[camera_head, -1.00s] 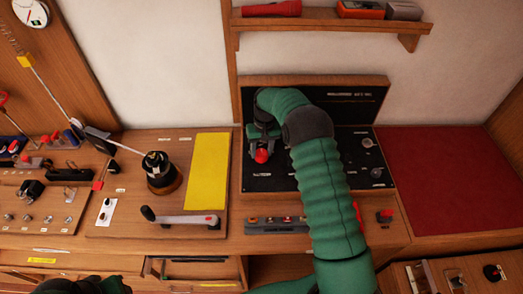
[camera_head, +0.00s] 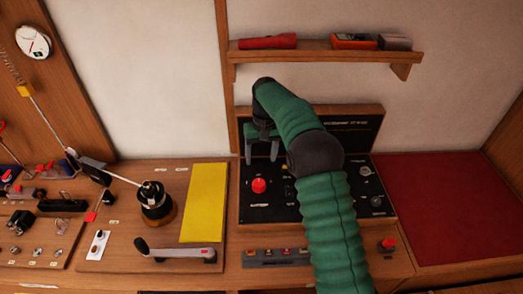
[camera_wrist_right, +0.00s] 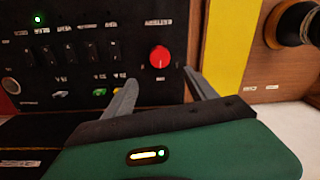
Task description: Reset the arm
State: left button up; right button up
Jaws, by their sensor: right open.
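My right arm (camera_head: 333,225), sleeved in green, reaches up from the bottom over the black control panel (camera_head: 285,205). My right gripper (camera_head: 261,157) is open and empty, in front of the panel's upper left part. A red knob (camera_head: 259,185) shows just below the fingers, apart from them in the head view. In the right wrist view the red knob (camera_wrist_right: 160,56) appears between and beyond the two spread fingertips (camera_wrist_right: 160,80). A green light (camera_wrist_right: 38,19) glows on the panel there. My left gripper is not in view.
A yellow sheet (camera_head: 205,202) and a crank handle (camera_head: 180,253) lie left of the panel. A red mat (camera_head: 440,205) at the right is clear. A wall shelf (camera_head: 320,56) holds a red flashlight (camera_head: 267,41) above. A strip of switches (camera_head: 277,257) sits in front.

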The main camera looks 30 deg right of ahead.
notch_tip(320, 180, up, 4)
jog(key=shift+d+f, duration=0.1)
jog(key=shift+d, duration=0.05)
dwell(0.3)
